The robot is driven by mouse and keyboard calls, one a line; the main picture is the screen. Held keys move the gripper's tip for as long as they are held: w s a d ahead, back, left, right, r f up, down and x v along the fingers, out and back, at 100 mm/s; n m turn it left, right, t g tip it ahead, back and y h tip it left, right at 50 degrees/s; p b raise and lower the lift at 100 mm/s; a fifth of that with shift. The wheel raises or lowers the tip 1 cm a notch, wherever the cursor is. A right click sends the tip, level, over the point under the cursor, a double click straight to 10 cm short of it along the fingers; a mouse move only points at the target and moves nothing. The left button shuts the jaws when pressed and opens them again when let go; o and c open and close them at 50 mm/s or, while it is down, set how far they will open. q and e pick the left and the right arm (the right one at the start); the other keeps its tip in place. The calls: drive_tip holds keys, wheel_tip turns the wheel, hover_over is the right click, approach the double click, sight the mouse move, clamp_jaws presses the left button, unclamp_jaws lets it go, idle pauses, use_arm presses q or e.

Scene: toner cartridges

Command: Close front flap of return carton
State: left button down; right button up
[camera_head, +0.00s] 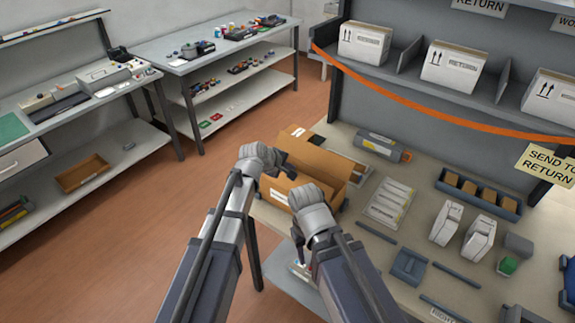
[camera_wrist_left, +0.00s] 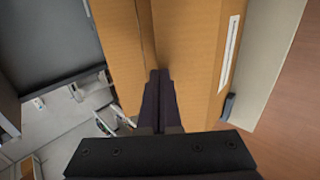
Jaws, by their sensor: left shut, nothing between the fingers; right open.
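The return carton (camera_head: 322,163) is a brown cardboard box near the left edge of the worktable, with a raised flap (camera_head: 301,137) at its far left side. My left gripper (camera_head: 286,164) is shut and empty at the carton's left side. In the left wrist view its closed fingertips (camera_wrist_left: 159,76) lie over a brown cardboard panel (camera_wrist_left: 190,45); I cannot tell whether they touch it. My right gripper (camera_head: 313,212) is at the carton's near side, and its fingers are mostly hidden. The two hands hide much of the carton's front and its front flap.
White boxes (camera_head: 446,223), a dark tray (camera_head: 478,195) and a blue-grey holder (camera_head: 409,266) stand farther right. A shelf with return boxes (camera_head: 452,67) rises behind. Open floor (camera_head: 130,240) is left.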

use_arm(q)
drive_tip(key=shift+w+d+g+y+p, duration=0.5)
drive_tip(key=shift+w+g+p, duration=0.2)
drive_tip(key=shift+w, duration=0.1)
drive_tip(key=w+f+g+y, duration=0.1)
drive_tip(key=g, duration=0.1)
drive_tip(key=d+f+g+y, duration=0.1)
drive_tip(key=f+g, duration=0.1)
drive_tip(key=shift+w+d+y+p, duration=0.15)
drive_tip(key=shift+w+y+p, duration=0.15)
drive_tip(key=shift+w+y, duration=0.1)
drive_tip(key=shift+f+g+y, duration=0.3)
drive_tip(key=shift+f+b, duration=0.15)
drive_tip(key=shift+b, duration=0.25)
drive_tip(key=shift+d+f, duration=0.1)
drive_tip(key=shift+s, duration=0.1)
drive_tip(key=shift+s+a+r, duration=0.2)
drive_tip(key=shift+s+a, duration=0.25)
drive_tip(key=shift+s, duration=0.05)
